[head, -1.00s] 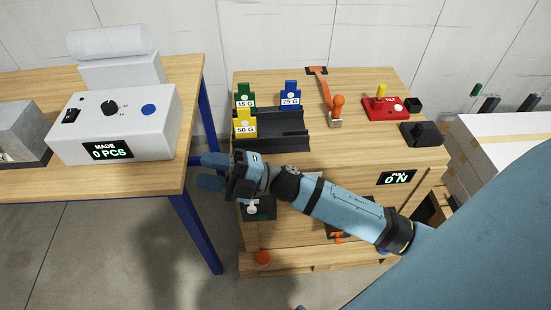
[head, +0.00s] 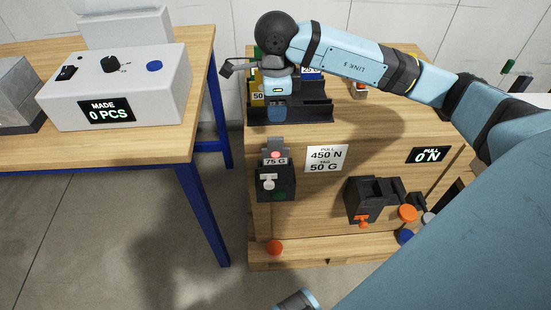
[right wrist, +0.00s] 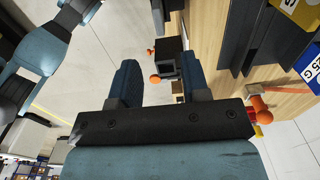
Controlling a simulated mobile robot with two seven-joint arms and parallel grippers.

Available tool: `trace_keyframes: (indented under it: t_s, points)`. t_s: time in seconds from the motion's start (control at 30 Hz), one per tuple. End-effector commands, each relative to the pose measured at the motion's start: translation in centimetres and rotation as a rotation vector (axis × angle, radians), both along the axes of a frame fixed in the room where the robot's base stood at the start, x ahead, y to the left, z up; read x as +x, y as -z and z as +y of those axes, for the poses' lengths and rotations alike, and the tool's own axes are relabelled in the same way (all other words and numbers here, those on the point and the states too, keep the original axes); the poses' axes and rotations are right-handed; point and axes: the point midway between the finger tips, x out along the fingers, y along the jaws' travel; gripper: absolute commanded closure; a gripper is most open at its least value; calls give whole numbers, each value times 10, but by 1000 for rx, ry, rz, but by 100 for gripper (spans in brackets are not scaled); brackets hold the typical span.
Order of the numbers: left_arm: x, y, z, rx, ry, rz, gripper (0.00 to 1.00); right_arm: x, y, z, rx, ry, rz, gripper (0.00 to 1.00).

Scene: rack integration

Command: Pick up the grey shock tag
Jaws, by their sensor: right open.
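The grey shock tag (head: 276,152), labelled 75 G, stands in a black holder (head: 276,186) on the front of the wooden bench, with a pink dot above its label. My right gripper (head: 277,112) points down over the black tag rack, above and behind the grey tag, and is not touching it. In the right wrist view my right gripper (right wrist: 160,82) has its two blue fingers wide apart with nothing held. An orange knob (right wrist: 155,78) shows beyond the gap between them.
The black rack (head: 315,112) holds yellow and blue tags, partly hidden by my right arm. A black fixture (head: 372,200) with orange parts sits on the bench front. A white control box (head: 115,90) stands on the left table. Free floor lies between table and bench.

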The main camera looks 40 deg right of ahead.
Motion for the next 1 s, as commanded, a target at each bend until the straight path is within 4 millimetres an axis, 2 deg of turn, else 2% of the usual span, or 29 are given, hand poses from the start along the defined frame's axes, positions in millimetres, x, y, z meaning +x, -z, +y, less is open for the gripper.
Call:
trace_keyframes:
  t_s: [0.03,0.1,0.23,0.53,0.8,1.0]
  points:
    - [0,2,0,1,1,0,46,-1,13,0,2,1,5,57]
    - [0,3,0,2,2,-2,46,-1,27,0,2,1,5,57]
    - [0,4,0,2,2,-4,46,0,47,1,3,0,4,57]
    - [0,4,0,1,4,-8,46,-1,66,2,5,0,3,57]
    - [1,4,-1,-4,4,-13,46,-1,105,2,6,-1,4,57]
    - [2,0,-2,-6,4,-18,46,-1,109,2,5,-1,0,57]
